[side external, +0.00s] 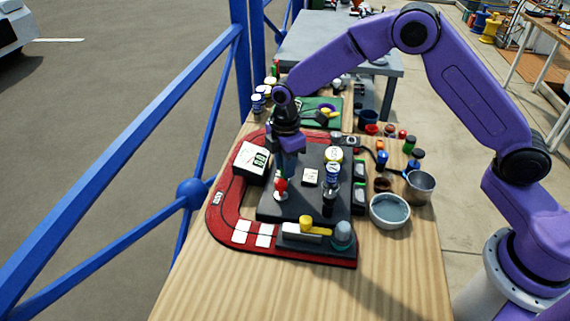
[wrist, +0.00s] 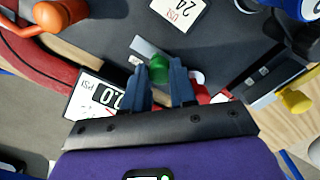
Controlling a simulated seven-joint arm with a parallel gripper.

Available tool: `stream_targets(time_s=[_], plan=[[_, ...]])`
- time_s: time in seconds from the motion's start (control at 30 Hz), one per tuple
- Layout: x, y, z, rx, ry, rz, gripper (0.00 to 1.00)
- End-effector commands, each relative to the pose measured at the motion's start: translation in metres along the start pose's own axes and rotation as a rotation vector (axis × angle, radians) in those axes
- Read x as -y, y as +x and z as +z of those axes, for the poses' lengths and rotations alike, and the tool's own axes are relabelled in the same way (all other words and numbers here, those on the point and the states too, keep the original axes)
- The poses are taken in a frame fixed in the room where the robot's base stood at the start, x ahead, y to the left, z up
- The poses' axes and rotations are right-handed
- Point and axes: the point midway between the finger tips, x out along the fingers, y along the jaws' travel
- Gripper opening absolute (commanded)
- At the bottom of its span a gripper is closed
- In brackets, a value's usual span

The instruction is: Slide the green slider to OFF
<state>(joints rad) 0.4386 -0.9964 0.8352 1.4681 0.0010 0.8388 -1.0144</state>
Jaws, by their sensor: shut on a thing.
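The green slider (wrist: 158,68) is a round green knob on a pale grey strip (wrist: 143,48) set in the dark panel (wrist: 225,45). It shows between my gripper's fingertips (wrist: 160,78) in the wrist view, and the two blue fingers are closed on its sides. In the side external view my gripper (side external: 288,168) points down over the left part of the dark panel (side external: 290,207). It hides the green slider there. The strip runs slantwise and is partly covered by my fingers. I cannot read any OFF mark.
A white readout (side external: 251,160) stands left of my gripper, and a small white label (side external: 311,177) lies right of it. A red ball knob (side external: 280,185) stands close in front. A yellow handle (side external: 308,224) is near the front edge.

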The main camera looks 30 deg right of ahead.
Motion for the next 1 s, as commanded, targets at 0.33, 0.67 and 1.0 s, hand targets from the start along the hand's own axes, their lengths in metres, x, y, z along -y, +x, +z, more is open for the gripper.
stream_targets(time_s=[0.33,0.67,1.0], plan=[[-0.019,-0.001,0.019,0.001,0.000,0.002,0.00],[-0.021,-0.001,0.021,0.001,0.003,0.005,0.53],[-0.019,-0.003,0.019,0.000,0.001,0.003,0.53]])
